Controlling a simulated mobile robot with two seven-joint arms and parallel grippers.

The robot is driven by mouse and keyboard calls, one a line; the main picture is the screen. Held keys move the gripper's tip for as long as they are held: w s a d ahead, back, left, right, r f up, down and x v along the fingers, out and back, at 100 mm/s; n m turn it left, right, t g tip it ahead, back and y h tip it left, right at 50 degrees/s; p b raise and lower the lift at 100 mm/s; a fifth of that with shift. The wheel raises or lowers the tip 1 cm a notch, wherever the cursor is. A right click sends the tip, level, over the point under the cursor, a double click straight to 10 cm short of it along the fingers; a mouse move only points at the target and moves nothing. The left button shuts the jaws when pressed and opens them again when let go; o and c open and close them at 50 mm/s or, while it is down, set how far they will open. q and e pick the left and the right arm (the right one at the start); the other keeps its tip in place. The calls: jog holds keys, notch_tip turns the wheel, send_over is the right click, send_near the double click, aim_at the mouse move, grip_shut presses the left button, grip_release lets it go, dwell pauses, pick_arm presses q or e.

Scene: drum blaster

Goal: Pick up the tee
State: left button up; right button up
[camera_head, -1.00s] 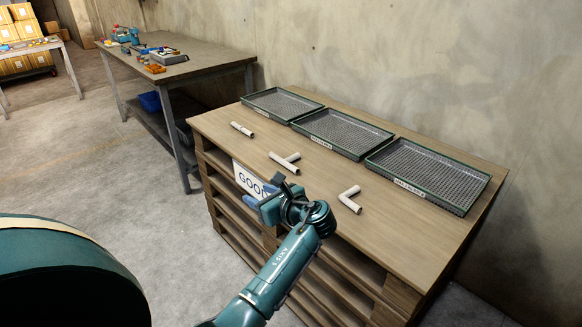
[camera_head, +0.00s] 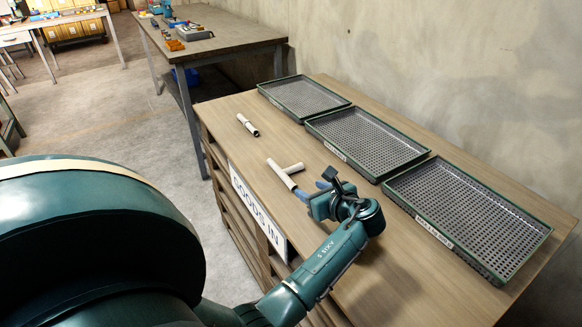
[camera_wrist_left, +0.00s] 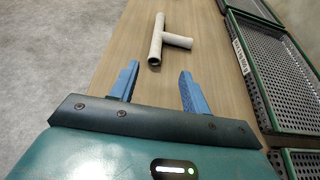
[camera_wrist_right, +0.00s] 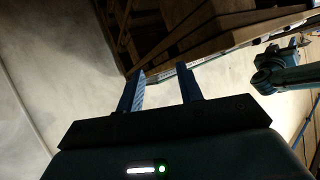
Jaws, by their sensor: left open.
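The tee (camera_head: 281,172) is a pale T-shaped pipe piece lying on the wooden bench top, its branch pointing to the right. My left gripper (camera_head: 311,191) is open and empty over the bench, close to the tee's near end. In the left wrist view the tee (camera_wrist_left: 158,42) lies just ahead of the two blue fingers (camera_wrist_left: 160,71), its open near end facing the gap between them. No touch shows. My right gripper (camera_wrist_right: 161,71) is open with nothing between its fingers, away from the tee, with the bench's slatted side beyond it.
A straight pipe piece (camera_head: 247,124) lies farther back on the bench. Three green-rimmed mesh trays (camera_head: 291,113), (camera_head: 341,157), (camera_head: 439,239) line its wall side. A white "GOODS IN" sign (camera_head: 257,211) is on the front. A cluttered table (camera_head: 215,42) stands behind.

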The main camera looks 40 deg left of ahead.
aim_at(290, 181)
pick_arm(q)
jog(key=x, duration=0.5)
jog(key=b+x, duration=0.1)
jog(key=x, duration=0.5)
jog(key=shift+s+a+r+b, duration=0.1)
jog(key=shift+s+r+b, duration=0.1)
jog(key=shift+b, duration=0.1)
grip_shut()
